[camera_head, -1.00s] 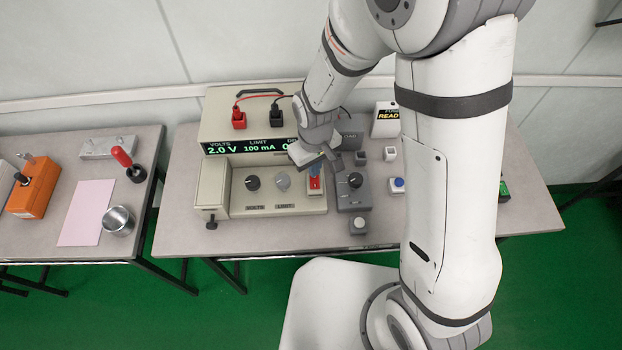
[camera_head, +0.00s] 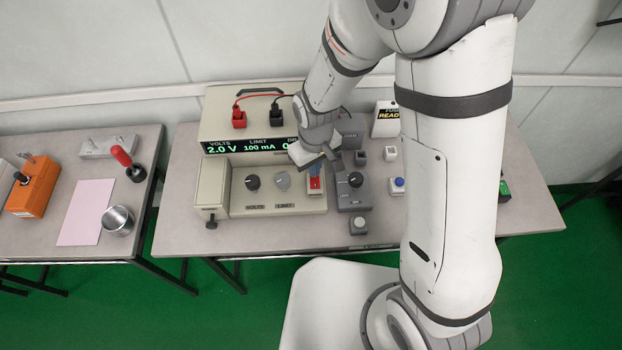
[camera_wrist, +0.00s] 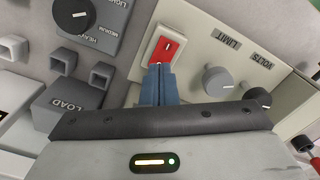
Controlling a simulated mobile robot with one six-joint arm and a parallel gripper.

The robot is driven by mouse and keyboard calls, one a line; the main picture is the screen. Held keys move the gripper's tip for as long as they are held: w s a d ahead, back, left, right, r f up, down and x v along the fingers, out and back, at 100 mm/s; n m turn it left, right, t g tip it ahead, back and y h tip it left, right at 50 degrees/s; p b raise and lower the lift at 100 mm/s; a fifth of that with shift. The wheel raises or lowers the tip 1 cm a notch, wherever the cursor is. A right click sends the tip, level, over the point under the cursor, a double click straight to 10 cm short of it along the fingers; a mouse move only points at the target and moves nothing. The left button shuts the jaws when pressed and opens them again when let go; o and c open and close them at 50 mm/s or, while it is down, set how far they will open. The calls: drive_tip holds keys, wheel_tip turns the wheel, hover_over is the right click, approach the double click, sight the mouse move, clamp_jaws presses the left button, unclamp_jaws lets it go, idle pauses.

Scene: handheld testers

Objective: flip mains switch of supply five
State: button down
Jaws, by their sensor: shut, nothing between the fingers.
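The bench supply (camera_head: 215,185) is a beige unit with a lit display reading 2.0 V and 100 mA. Its red rocker switch (camera_head: 315,183) sits in a pale frame at the right end of the front panel. The rocker also shows in the wrist view (camera_wrist: 166,51), with a white mark on it. My gripper (camera_head: 315,170) is shut and empty, over the switch. In the wrist view its blue fingertips (camera_wrist: 159,67) are at the rocker's near end and hide part of it. I cannot tell whether they touch it.
VOLTS (camera_head: 253,183) and LIMIT (camera_head: 283,181) knobs are left of the switch. A grey box with a dark knob (camera_head: 356,180) stands close on its right. Red (camera_head: 239,118) and black (camera_head: 277,117) plugs stand on top. My arm hides part of the bench's right side.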

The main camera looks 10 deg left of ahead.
drive_tip(key=shift+f+b, duration=0.6)
drive_tip(key=shift+f, duration=0.15)
drive_tip(key=shift+r, duration=0.2)
drive_tip(key=shift+r+p, duration=2.5)
drive_tip(key=shift+r, duration=0.9)
drive_tip(key=s+d+r+m+t, duration=0.15)
drive_tip(key=d+r+m, duration=0.35)
drive_tip(key=d+r, duration=1.1)
drive_tip(key=s+d+r+m+t, duration=0.1)
drive_tip(key=s+d+r+m, duration=0.2)
drive_tip(key=s+d, duration=0.3)
drive_tip(key=shift+d+r+m+t, duration=0.2)
drive_tip(key=shift+r+m+t, duration=0.15)
drive_tip(key=shift+r, duration=0.55)
